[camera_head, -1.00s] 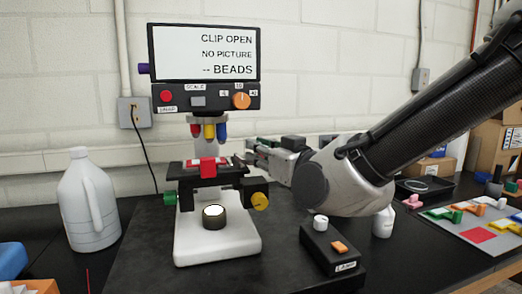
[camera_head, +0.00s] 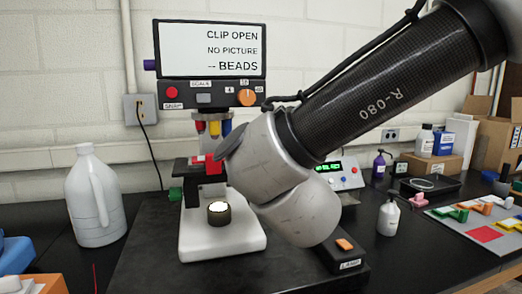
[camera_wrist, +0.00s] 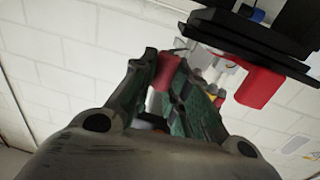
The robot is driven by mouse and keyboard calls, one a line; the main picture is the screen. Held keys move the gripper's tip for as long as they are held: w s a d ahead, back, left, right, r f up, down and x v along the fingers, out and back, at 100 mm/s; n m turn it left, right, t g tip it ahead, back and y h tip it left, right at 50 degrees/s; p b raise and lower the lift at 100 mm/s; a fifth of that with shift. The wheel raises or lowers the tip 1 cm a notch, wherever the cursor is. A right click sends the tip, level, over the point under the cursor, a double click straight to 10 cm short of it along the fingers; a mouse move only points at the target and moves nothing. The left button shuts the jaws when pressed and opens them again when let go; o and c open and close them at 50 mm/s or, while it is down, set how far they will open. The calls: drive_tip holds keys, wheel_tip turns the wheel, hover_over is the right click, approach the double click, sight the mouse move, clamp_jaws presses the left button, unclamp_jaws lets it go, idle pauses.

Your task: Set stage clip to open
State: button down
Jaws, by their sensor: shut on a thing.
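The microscope (camera_head: 222,238) stands on the dark bench, with a black stage (camera_head: 190,170). The red stage clip (camera_head: 210,166) is partly visible on the stage, and my arm hides its right side. In the wrist view a red part, apparently of the clip, shows between my gripper's fingers (camera_wrist: 168,90), which are shut on it. A larger red block (camera_wrist: 259,86) is beside the fingers under the dark stage. In the head view my gripper is hidden behind my arm. The screen (camera_head: 210,50) reads "CLIP OPEN", "NO PICTURE" and "-- BEADS".
A white jug (camera_head: 93,205) stands left of the microscope. A lamp box (camera_head: 345,262) with an orange switch is at front right, partly behind my arm. A small white bottle (camera_head: 389,217) and a mat (camera_head: 480,235) with coloured pieces lie further right.

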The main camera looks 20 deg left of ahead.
drive_tip(key=shift+r, duration=0.1)
drive_tip(key=c, duration=1.4)
unclamp_jaws()
drive_tip(key=shift+o, duration=0.2)
drive_tip(key=v, duration=1.2)
